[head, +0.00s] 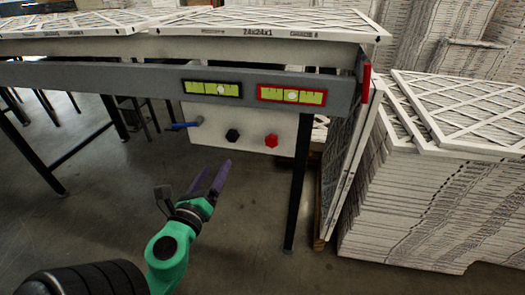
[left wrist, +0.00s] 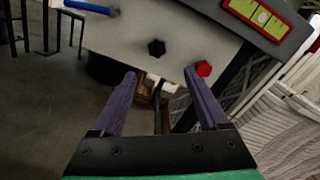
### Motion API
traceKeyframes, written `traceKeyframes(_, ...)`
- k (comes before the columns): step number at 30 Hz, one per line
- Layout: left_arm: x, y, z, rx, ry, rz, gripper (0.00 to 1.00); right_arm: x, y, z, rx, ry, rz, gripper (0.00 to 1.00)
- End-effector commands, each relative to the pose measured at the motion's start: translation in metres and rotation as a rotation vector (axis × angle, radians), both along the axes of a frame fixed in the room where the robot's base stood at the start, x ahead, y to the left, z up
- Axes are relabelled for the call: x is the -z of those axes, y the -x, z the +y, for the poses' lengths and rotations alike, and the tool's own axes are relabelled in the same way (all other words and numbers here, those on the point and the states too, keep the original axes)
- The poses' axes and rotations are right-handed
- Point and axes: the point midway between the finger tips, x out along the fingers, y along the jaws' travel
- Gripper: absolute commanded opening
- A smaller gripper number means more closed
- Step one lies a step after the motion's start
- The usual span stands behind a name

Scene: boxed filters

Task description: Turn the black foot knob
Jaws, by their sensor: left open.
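The black foot knob (head: 233,135) is a small dark hexagonal knob on a pale panel (head: 212,150) under the table. It also shows in the left wrist view (left wrist: 156,48), near the top centre. A red knob (head: 271,141) sits to its right on the same panel; it also shows in the left wrist view (left wrist: 203,68). My left gripper (head: 212,176) is open, its purple fingers below and in front of the panel, apart from both knobs. In the left wrist view the open fingers (left wrist: 160,80) spread below the black knob with nothing between them. My right gripper is not in view.
A blue lever (head: 186,125) sticks out left of the black knob. Two yellow-green levels, one black-framed (head: 212,89) and one red-framed (head: 292,95), are on the grey table rail (head: 140,80). A black leg (head: 297,180) and stacked filters (head: 420,210) stand at right.

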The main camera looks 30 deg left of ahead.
Motion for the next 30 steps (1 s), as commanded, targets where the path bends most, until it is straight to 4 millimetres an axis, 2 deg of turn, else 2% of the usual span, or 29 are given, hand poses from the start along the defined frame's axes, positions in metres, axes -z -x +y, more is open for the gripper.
traceKeyframes(2, -0.006, -0.005, 0.001, 0.001, -0.002, -0.001, 0.77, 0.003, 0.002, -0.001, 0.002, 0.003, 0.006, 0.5)
traceKeyframes(7, -0.009, -0.027, 0.009, 0.002, 0.002, -0.003, 0.77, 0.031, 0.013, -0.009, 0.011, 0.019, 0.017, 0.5)
traceKeyframes(12, -0.009, -0.067, 0.023, 0.001, 0.002, -0.005, 0.77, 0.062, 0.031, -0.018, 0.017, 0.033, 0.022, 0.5)
traceKeyframes(15, -0.007, -0.093, 0.032, 0.0, 0.004, -0.005, 0.77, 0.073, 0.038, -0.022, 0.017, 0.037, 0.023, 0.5)
traceKeyframes(21, -0.003, -0.129, 0.045, 0.0, 0.006, -0.003, 0.77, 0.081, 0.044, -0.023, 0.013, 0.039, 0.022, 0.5)
traceKeyframes(24, -0.003, -0.136, 0.048, -0.001, 0.008, -0.002, 0.77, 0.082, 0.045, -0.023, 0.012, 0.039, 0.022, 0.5)
traceKeyframes(30, -0.002, -0.137, 0.048, -0.001, 0.009, -0.003, 0.77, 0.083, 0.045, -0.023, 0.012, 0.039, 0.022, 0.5)
